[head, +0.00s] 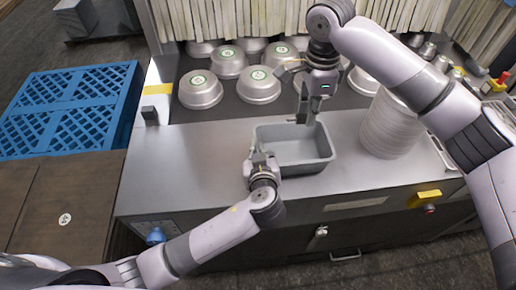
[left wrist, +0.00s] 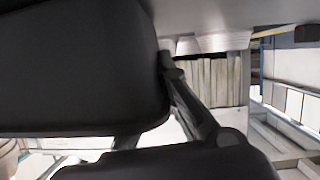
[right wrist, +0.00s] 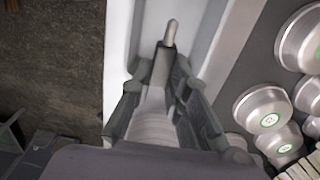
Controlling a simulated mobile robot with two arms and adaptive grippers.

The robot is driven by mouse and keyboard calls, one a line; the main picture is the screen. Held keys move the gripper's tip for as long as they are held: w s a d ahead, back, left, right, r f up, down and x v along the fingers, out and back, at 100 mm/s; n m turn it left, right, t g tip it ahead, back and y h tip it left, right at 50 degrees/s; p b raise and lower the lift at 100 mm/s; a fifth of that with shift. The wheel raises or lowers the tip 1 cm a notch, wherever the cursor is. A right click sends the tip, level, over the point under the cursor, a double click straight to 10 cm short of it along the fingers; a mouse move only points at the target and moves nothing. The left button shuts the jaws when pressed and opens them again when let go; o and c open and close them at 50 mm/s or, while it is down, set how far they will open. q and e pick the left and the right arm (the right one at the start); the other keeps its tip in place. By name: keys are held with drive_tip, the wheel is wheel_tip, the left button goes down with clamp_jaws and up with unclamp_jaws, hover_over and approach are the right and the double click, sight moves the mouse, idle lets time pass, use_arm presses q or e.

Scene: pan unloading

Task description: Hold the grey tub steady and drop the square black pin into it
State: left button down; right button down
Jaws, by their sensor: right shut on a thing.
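The grey tub (head: 322,160) stands upright on the steel counter, its open top facing up. My left gripper (head: 262,158) is at the tub's front left corner, close to the rim. Whether it touches the rim or is open cannot be told, and dark gripper parts fill much of the left wrist view. My right gripper (head: 305,117) is over the back of the tub, pointing down. It is shut on a small piece, taken as the square black pin. In the right wrist view a rod-like tip (right wrist: 170,32) shows beyond the fingers, looking grey there.
Several round metal pans (head: 201,90) stand behind the tub. A stack of pale plates (head: 390,128) stands to its right. A small black block (head: 150,115) is at the counter's left edge. The counter (head: 185,160) left of the tub is clear. A blue pallet (head: 70,108) lies further left.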

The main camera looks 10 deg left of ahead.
wheel_tip(320, 180, down, 10)
drive_tip(key=w, duration=0.1)
drive_tip(key=shift+w+r, duration=0.2)
drive_tip(key=shift+r, duration=0.05)
drive_tip(key=shift+d, duration=0.1)
drive_tip(key=c, duration=1.5)
unclamp_jaws()
drive_tip(key=shift+o, duration=0.2)
wheel_tip(320, 180, up, 12)
